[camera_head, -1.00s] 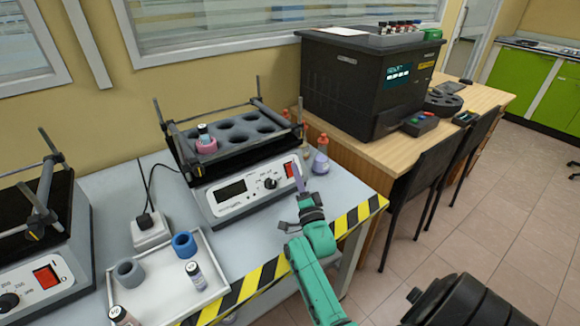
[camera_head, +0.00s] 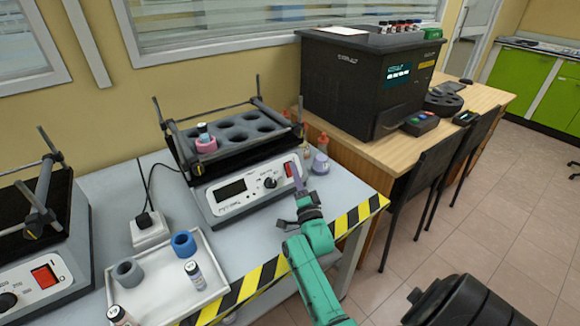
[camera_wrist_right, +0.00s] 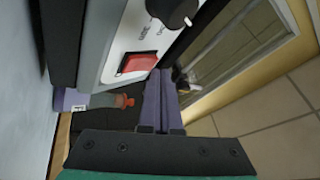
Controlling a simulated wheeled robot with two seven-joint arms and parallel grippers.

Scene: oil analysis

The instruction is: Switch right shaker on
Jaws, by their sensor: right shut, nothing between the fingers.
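The right shaker (camera_head: 235,205) stands on the bench, with a rack on top and a white front panel. Its red switch (camera_head: 288,169) is at the panel's right end, beside a black knob (camera_head: 270,182). My right gripper (camera_head: 296,172) is shut and empty, its purple fingers pointing up at the switch and partly covering it. In the right wrist view the closed fingers (camera_wrist_right: 160,80) are just beside the red switch (camera_wrist_right: 137,63). I cannot tell whether they touch it. My left gripper is not in view.
A white tray (camera_head: 208,293) with rings and a vial lies left of my arm. The left shaker (camera_head: 70,230) is at the left edge. A black machine (camera_head: 345,90) stands behind.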

